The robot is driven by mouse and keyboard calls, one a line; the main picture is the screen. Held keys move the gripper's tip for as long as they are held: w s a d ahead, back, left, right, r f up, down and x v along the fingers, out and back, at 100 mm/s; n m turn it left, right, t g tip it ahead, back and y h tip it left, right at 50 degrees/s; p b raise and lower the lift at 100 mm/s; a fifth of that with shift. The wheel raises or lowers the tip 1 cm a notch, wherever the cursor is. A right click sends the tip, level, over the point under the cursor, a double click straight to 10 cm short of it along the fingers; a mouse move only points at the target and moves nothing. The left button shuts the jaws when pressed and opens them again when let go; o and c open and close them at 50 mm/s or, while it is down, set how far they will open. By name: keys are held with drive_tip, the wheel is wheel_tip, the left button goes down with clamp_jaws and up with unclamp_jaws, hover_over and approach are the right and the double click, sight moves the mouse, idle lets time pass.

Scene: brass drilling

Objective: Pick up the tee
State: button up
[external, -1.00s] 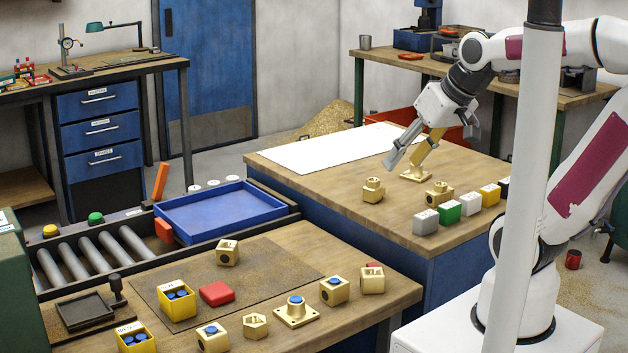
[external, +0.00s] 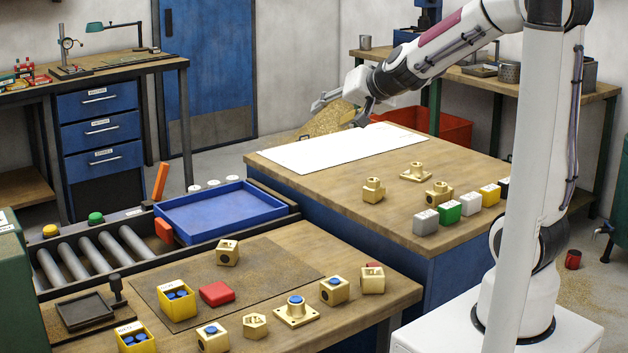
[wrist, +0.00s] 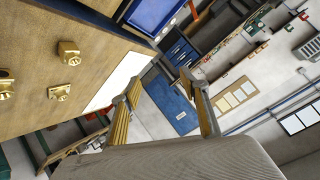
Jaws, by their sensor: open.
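Three brass fittings stand on the right bench: a block with a stub on top (external: 373,190), a square-flanged fitting (external: 416,173) and a block with several ports (external: 439,194). I cannot tell for certain which is the tee. In the wrist view the stubbed block (wrist: 68,52), the flanged fitting (wrist: 60,92) and the ported block (wrist: 6,86) show at the left. My gripper (external: 345,110) is open and empty, raised above the far end of the white sheet, well away from the fittings. Its spread fingers (wrist: 160,79) show in the wrist view.
The white sheet (external: 340,150) lies flat on the bench. Grey, green, white and yellow blocks (external: 447,213) line its right front edge. The front bench holds more brass fittings, some blue-capped, yellow boxes (external: 177,303) and a red block (external: 216,293). A blue tray (external: 220,210) stands behind.

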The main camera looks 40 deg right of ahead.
drive_tip(key=w+d+f+m+h, duration=0.4)
drive_tip(key=w+d+f, duration=0.1)
drive_tip(key=d, duration=0.2)
drive_tip(key=m+g+h, duration=0.7)
drive_tip(key=g+h, duration=0.2)
drive_tip(key=g, duration=0.3)
approach(436, 191)
drive_tip(key=d, duration=0.1)
drive_tip(key=w+d+f, duration=0.1)
drive_tip(key=shift+d+f, duration=0.2)
drive_tip(key=shift+d, duration=0.2)
drive_tip(key=shift+s+f+m, duration=0.2)
drive_tip(key=shift+s+m, duration=0.1)
drive_tip(key=shift+s, duration=0.2)
drive_tip(key=shift+d, duration=0.15)
drive_tip(key=shift+x, duration=1.2)
